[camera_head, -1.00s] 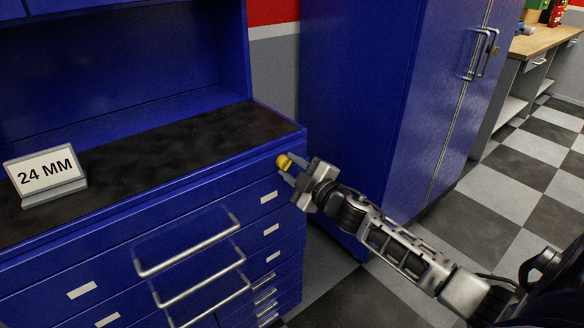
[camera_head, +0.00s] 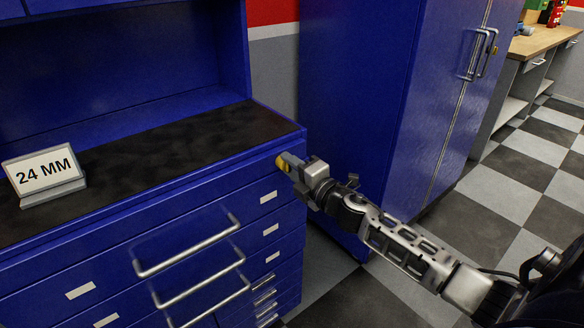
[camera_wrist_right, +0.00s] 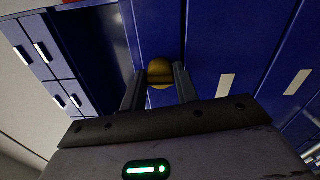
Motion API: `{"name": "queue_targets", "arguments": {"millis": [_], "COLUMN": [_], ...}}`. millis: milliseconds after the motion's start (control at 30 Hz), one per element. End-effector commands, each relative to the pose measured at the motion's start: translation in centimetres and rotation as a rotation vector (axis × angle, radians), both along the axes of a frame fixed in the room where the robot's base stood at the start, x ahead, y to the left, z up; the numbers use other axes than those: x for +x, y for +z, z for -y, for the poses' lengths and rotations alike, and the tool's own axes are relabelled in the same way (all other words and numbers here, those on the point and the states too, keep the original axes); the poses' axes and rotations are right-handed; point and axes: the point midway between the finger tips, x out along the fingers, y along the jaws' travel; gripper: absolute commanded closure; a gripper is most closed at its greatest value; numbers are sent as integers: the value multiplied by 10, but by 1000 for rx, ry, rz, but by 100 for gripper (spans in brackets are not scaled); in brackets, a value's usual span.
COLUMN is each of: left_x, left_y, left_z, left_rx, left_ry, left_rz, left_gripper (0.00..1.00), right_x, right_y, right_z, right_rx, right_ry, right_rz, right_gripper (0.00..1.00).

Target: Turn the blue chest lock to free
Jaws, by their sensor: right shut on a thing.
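The blue chest (camera_head: 150,226) stands at the left of the head view, with long silver handles on its drawers. Its lock is a small yellow knob (camera_head: 282,162) on the upper front, near the right corner. My right gripper (camera_head: 285,163) is at the knob, shut on it, and partly hides it. In the right wrist view the yellow knob (camera_wrist_right: 161,73) sits between the two fingers (camera_wrist_right: 160,88). The knob's markings are not visible, so I cannot tell its setting. My left gripper is not in view.
A sign reading 24 MM (camera_head: 45,172) stands on the chest's dark top (camera_head: 150,150). A tall blue cabinet (camera_head: 365,100) with silver handles stands to the right, close behind my right arm. A workbench (camera_head: 545,38) is at the far right. Checkered floor (camera_head: 500,190) is clear.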

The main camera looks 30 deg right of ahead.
Motion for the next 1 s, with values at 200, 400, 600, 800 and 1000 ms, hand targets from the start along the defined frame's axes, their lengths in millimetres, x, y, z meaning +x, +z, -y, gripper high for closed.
{"name": "queue_targets", "arguments": {"millis": [200,400,600,800,1000], "left_x": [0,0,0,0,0], "left_y": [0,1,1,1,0], "left_z": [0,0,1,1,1], "left_rx": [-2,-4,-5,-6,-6], "left_ry": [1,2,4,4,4], "left_rz": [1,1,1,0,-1], "left_gripper": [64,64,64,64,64], "right_x": [0,0,0,0,0], "right_y": [0,0,0,0,0], "right_z": [-1,-1,-1,-1,0], "right_rx": [-52,-66,-66,-65,-63], "right_ry": [3,3,3,2,1], "right_rz": [4,5,5,5,5], "right_gripper": [92,92,92,48,48]}}
